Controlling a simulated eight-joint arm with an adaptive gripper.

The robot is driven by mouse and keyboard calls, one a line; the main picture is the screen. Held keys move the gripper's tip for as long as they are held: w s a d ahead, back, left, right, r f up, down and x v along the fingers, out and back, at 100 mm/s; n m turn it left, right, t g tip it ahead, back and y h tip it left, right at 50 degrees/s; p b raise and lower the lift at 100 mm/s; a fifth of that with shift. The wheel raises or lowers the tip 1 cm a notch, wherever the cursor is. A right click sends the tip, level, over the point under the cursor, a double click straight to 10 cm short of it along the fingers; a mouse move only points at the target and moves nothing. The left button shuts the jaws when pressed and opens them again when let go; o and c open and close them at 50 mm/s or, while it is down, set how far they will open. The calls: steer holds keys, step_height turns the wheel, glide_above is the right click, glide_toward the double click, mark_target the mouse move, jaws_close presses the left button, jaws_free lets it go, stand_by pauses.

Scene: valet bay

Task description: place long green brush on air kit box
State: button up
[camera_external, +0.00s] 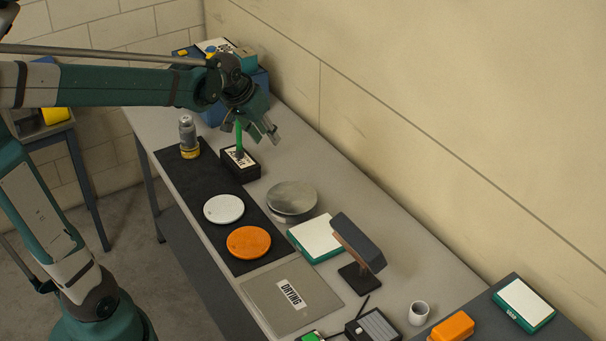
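The long green brush (239,138) stands nearly upright, its lower end at the top of the air kit box (242,172). The box is small and black with a white label, at the back right corner of the black mat. My gripper (251,129) is just above the box, tilted down to the right. Its fingers look spread apart, with the brush near the left finger. I see no clear grip on the brush. The brush's upper end is hidden behind the gripper, and whether its lower end bears on the box is hard to tell.
A grey bottle with a yellow base (188,137) stands left of the box. White (223,208) and orange (249,242) discs lie on the mat (185,182). A round metal dish (292,197) is to the right. A blue crate (262,80) stands behind.

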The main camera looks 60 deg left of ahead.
steer(key=s+d+f+m+t+h, duration=0.1)
steer(key=s+d+m, duration=0.1)
steer(key=s+d, duration=0.7)
steer(key=s+d+f+m+h, duration=0.1)
steer(key=s+d+f+m, duration=0.1)
steer(key=s+d, duration=0.7)
steer(key=d, duration=0.5)
steer(key=shift+s+d+m+t, duration=0.2)
steer(key=shift+s+m+t, duration=0.1)
steer(key=shift+s+t, duration=0.1)
step_height(320, 180, down, 11)
steer(key=b, duration=1.1)
